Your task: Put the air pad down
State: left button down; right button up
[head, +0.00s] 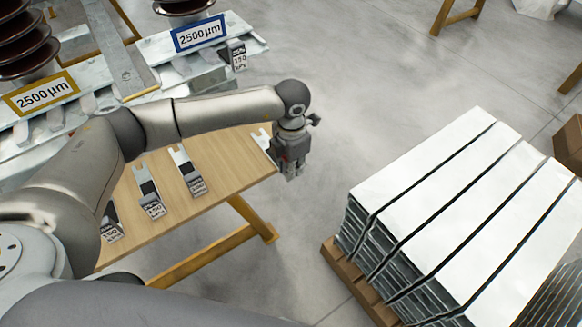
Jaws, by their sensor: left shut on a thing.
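My left gripper (291,172) points down just off the right end of the wooden table (235,165). It is shut on a small light forked metal plate (264,140), whose two-pronged end shows left of the jaws over the table's edge. The rest of that plate is hidden by the gripper, and I cannot tell whether it touches the table. I see nothing that I can clearly name an air pad apart from this plate. My right gripper is out of view.
Several similar forked plates with black-and-white labels lie on the table, such as one (188,170) in the middle. A large stack of metal sheets (440,175) stands on a wooden pallet (350,285) at right. Brown ribbed isolators (25,45) stand at upper left. The floor between is clear.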

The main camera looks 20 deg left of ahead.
pick_arm(q)
jog(key=c, duration=1.8)
grip_release()
jog(key=shift+f, duration=0.15)
jog(key=o, duration=0.4)
jog(key=shift+o, duration=0.2)
jog(key=shift+r, duration=0.35)
notch_tip(320, 180, up, 12)
jog(key=shift+s+f+b, duration=0.1)
jog(key=shift+b, duration=0.55)
